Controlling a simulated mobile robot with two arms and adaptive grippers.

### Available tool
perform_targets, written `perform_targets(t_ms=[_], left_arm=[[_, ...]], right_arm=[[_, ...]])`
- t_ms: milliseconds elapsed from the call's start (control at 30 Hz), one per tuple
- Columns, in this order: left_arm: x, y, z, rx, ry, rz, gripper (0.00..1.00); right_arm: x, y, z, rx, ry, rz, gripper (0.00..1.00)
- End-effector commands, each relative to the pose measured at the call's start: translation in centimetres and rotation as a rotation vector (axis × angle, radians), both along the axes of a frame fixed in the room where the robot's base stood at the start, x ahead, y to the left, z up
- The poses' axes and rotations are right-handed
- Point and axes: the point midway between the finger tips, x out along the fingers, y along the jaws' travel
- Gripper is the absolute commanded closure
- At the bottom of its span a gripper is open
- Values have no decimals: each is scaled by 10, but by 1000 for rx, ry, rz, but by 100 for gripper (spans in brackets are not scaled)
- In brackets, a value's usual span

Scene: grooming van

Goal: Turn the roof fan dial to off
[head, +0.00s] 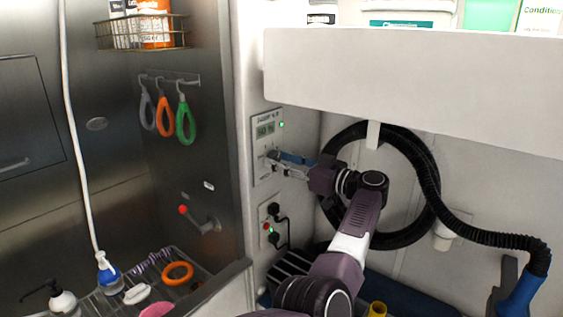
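A pale control panel (265,128) with a small greenish display and a green light is on the narrow white wall left of the hose. No dial marking can be read.
A socket plate (270,228) with black plugs sits below the panel. A coiled black hose (428,190) hangs behind my arm. A white cabinet (420,85) overhangs on the right. The steel tub wall (215,120) with hanging loops stands left.

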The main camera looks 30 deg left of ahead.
Motion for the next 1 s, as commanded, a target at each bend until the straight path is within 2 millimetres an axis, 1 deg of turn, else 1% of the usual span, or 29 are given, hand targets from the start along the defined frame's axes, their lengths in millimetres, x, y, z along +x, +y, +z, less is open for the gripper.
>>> perform_targets(t_ms=[33,267,467,667,867,1000], left_arm=[[0,0,0,0,0,0,70],[0,0,0,0,0,0,95],[0,0,-1,-2,-12,0,95],[0,0,-3,-8,-79,0,95],[0,-1,-5,-19,-220,1,95],[1,-1,-5,-29,-347,0,95]], right_arm=[[0,0,0,0,0,0,30],[0,0,0,0,0,1,30],[0,0,-2,0,0,1,30],[0,0,-10,0,0,1,30],[0,0,-26,0,0,1,30],[0,0,-39,0,0,1,30]])
